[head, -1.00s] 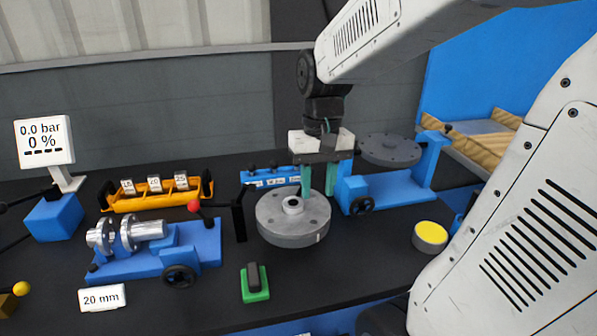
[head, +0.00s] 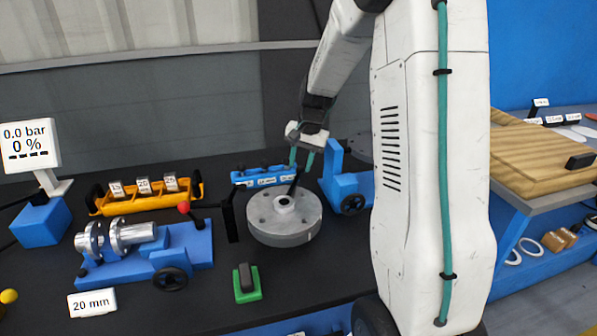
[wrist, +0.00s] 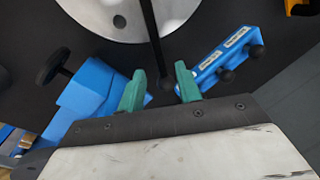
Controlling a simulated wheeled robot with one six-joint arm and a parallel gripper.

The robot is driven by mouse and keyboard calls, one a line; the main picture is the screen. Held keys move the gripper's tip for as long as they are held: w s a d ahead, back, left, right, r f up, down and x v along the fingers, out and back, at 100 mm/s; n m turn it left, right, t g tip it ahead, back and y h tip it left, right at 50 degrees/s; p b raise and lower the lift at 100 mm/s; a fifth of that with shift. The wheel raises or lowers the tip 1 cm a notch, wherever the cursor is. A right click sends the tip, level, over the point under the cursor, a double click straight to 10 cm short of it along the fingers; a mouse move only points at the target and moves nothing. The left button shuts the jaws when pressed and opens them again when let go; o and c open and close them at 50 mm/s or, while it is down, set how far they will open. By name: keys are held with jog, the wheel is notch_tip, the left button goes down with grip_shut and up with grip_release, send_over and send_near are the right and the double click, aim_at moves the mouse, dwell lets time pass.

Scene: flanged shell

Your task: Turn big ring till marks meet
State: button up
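A thick grey flanged disc (head: 262,228) with bolt holes and a raised hub lies flat on the dark bench. A black rod (head: 296,184) leans up from about its hub toward my gripper (head: 302,158). In the wrist view my gripper (wrist: 160,88) has its teal fingers apart, with the rod's ball end (wrist: 166,86) between them and gaps on both sides. The disc's white face (wrist: 110,18) shows at the top there. A silver flanged cylinder (head: 136,234) with ring-shaped plates sits on a blue fixture (head: 197,243) at left. I cannot make out meeting marks on either part.
A blue rack (head: 262,177) with black knobs stands behind the disc. A blue stand (head: 347,183) is close on its right. A yellow rack (head: 145,203), a gauge reading 0.0 bar (head: 30,145) and a green block (head: 246,285) are around. Bench between fixture and disc is partly clear.

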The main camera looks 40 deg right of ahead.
aim_at(298, 176)
jog(key=shift+w+a+f, duration=0.15)
jog(key=shift+f, duration=0.75)
jog(key=shift+w+a+f, duration=0.1)
jog(key=shift+f, duration=0.8)
grip_shut()
